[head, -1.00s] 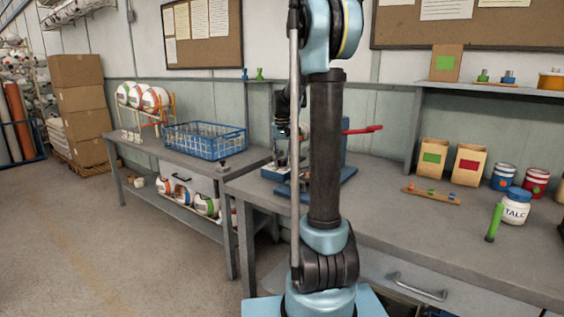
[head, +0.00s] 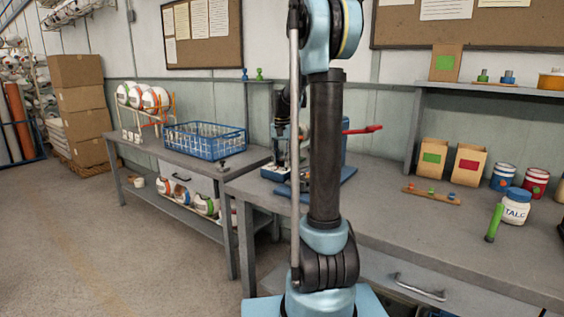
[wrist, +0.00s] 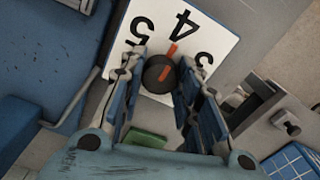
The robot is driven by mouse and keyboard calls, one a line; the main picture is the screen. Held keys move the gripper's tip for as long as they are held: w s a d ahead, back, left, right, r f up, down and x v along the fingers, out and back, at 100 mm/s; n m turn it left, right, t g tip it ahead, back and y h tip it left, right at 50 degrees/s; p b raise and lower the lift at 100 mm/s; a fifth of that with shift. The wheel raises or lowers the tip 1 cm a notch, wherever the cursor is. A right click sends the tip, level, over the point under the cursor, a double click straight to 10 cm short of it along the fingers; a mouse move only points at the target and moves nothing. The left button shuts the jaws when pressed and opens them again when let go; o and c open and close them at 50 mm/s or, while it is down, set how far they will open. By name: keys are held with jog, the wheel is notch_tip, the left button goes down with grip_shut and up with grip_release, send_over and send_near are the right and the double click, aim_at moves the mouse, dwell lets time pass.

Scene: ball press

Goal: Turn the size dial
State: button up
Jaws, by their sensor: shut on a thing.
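In the wrist view the size dial is a round dark knob (wrist: 158,74) with an orange line across its face. It sits against a white plate (wrist: 205,30) bearing the numbers 5, 4 and 3. An orange mark beyond the knob points toward the 4. My gripper (wrist: 159,76) has one blue finger on each side of the knob and is shut on it. In the head view the blue ball press (head: 346,173), with its red handle (head: 362,130), is partly hidden behind my arm; the dial cannot be made out there.
A blue wire basket (head: 205,148) stands on the bench left of the press. On the right bench are a small wooden strip with colored pegs (head: 431,196), a talc jar (head: 515,207) and a green stick (head: 494,222).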

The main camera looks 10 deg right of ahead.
aim_at(282, 160)
jog(key=o, duration=1.1)
jog(key=shift+c, duration=0.2)
jog(key=shift+r, duration=0.1)
notch_tip(282, 160, up, 12)
jog(key=shift+w, duration=0.1)
